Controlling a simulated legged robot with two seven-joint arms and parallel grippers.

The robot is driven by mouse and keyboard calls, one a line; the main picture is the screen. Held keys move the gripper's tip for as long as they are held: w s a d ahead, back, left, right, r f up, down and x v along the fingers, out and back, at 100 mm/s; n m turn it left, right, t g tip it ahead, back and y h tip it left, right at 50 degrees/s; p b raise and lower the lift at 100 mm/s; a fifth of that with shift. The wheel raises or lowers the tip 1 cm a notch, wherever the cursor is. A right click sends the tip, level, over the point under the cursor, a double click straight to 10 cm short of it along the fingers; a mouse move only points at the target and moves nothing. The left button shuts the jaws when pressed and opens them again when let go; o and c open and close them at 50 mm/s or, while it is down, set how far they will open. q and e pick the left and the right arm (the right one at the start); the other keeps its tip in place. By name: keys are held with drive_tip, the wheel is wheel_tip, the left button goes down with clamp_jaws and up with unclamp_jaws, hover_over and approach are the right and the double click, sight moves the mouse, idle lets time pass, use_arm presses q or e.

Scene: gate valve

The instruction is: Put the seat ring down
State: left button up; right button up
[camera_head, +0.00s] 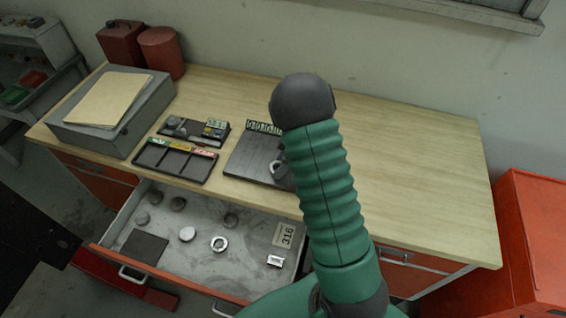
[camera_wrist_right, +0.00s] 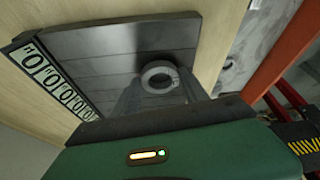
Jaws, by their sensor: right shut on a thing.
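The seat ring (camera_wrist_right: 147,84), a small pale metal ring, is between the fingers of my right gripper (camera_wrist_right: 160,80) in the right wrist view. It is over the dark grey plate (camera_wrist_right: 90,48) with a number strip along one edge. In the head view the ring (camera_head: 275,168) shows just left of my green arm, over the right part of the same plate (camera_head: 245,158) on the bench. My arm hides most of the gripper there. I cannot tell whether the ring touches the plate. My left gripper is not in view.
The open drawer (camera_head: 165,262) below holds several round parts and another ring (camera_head: 219,244). A dark compartment tray (camera_head: 176,162) and a small tool tray (camera_head: 194,131) lie left of the plate. A grey case (camera_head: 112,112) stands farther left. The right bench top (camera_head: 430,150) is clear.

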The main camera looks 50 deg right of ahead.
drive_tip(key=shift+a, duration=0.1)
drive_tip(key=o, duration=1.4)
drive_tip(key=d, duration=0.2)
drive_tip(key=d+f, duration=0.1)
drive_tip(key=shift+s, duration=0.25)
drive_tip(key=shift+o, duration=0.8)
drive_tip(key=shift+s, duration=0.1)
drive_tip(key=shift+a+r, duration=0.1)
drive_tip(key=shift+a, duration=0.35)
drive_tip(key=shift+w+a, duration=0.3)
drive_tip(key=shift+a, duration=0.1)
drive_tip(key=shift+s+d, duration=0.1)
drive_tip(key=shift+d, duration=0.4)
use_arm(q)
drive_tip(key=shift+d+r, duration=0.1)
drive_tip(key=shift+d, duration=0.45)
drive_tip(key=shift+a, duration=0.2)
use_arm(e)
drive_tip(key=shift+a, duration=0.25)
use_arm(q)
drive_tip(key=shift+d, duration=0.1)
use_arm(e)
drive_tip(key=shift+d, duration=0.1)
